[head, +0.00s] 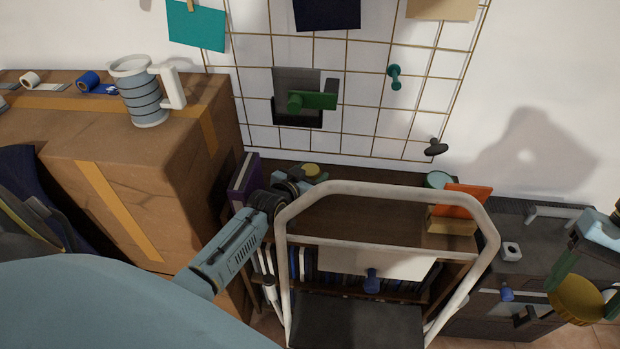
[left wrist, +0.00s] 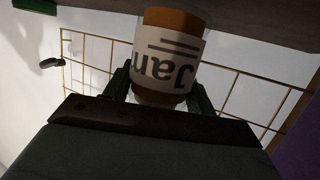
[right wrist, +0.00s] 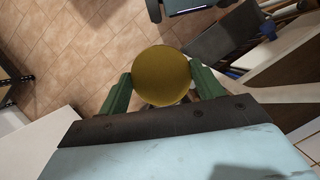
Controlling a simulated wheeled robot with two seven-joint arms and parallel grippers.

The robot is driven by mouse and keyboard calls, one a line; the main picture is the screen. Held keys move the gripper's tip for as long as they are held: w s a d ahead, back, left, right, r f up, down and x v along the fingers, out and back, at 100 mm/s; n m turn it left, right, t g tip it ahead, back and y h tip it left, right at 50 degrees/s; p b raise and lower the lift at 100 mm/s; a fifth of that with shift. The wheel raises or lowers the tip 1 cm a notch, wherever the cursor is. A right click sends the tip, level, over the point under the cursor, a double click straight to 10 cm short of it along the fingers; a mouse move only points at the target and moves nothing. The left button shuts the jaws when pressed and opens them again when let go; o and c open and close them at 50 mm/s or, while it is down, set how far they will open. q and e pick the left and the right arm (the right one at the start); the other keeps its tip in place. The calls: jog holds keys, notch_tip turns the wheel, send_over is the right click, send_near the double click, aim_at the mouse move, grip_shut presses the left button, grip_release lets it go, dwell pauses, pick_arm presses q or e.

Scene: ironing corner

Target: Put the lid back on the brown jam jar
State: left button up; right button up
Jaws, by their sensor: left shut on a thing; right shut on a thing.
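The brown jam jar (left wrist: 180,20) has a white "Jam" label, upside down in the left wrist view. My left gripper (left wrist: 160,88) is shut on it. In the head view my left gripper (head: 300,180) is over the brown shelf top, with a bit of the jar (head: 311,170) showing; whether they touch the shelf I cannot tell. The round gold lid (right wrist: 161,75) is held between the green fingers of my right gripper (right wrist: 162,85). In the head view the lid (head: 577,299) and my right gripper (head: 566,272) are at the far right, well apart from the jar.
A white-framed step stool (head: 380,190) stands before the brown shelf (head: 350,215). An orange card (head: 468,200) and a teal round item (head: 438,180) are on the shelf's right end. A cardboard box (head: 120,160) with a mug (head: 140,92) is left. A wire grid (head: 360,120) hangs behind.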

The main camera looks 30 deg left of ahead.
pick_arm(q)
notch_tip(320, 180, up, 8)
jog(key=shift+r+p, duration=0.15)
jog(key=shift+p, duration=1.05)
pick_arm(e)
notch_tip(320, 180, up, 3)
jog(key=shift+s, duration=0.1)
